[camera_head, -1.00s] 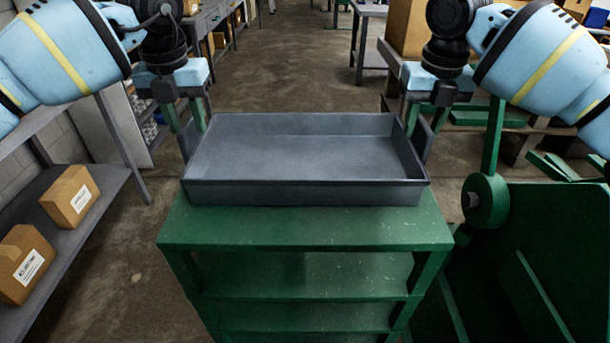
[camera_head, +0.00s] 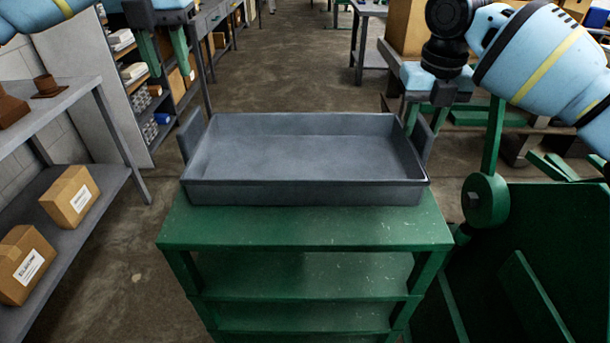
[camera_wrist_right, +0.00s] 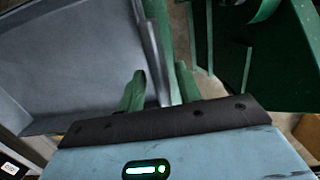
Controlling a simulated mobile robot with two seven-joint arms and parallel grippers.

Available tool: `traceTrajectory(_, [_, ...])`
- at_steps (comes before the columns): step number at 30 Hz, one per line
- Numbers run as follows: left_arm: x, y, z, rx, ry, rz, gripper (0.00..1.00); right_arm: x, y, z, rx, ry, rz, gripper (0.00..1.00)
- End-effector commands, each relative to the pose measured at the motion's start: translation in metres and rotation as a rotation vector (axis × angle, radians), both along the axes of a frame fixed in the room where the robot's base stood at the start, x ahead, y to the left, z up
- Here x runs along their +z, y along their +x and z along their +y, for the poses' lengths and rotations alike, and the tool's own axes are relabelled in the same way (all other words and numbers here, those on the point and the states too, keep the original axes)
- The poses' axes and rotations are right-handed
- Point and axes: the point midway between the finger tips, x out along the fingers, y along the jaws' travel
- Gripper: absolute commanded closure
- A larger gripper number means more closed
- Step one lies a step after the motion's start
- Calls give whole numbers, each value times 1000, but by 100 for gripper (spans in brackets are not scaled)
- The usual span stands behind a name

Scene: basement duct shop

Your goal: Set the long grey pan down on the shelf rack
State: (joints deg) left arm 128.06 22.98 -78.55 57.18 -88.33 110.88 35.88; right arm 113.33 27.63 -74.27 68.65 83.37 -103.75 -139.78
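The long grey pan (camera_head: 300,165) rests level on the top of the green shelf rack (camera_head: 310,229). It has an upright tab at each end; its right part also shows in the right wrist view (camera_wrist_right: 75,65). My left gripper (camera_head: 165,52) is raised at the upper left, apart from the pan, its green fingers spread and empty. My right gripper (camera_head: 424,117) is at the pan's right end. In the right wrist view its fingers (camera_wrist_right: 160,88) stand apart on either side of the right tab, with gaps showing.
A grey shelf with cardboard boxes (camera_head: 70,196) stands at the left. A green machine with a round wheel (camera_head: 485,201) stands close to the rack's right side. Lower shelves of the rack look empty. Open concrete floor (camera_head: 280,60) lies behind the pan.

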Motion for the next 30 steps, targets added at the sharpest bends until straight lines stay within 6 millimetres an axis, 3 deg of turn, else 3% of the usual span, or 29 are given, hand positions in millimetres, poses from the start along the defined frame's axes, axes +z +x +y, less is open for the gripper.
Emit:
traceTrajectory(9, [8,-1,0,-1,-1,0,66,0,0,0,0,0,0,66])
traceTrajectory(14, [8,-1,0,0,-1,0,66,12,-1,0,0,0,-1,66])
traceTrajectory(30, [7,-1,0,0,-1,0,66,107,-10,0,0,-1,-1,66])
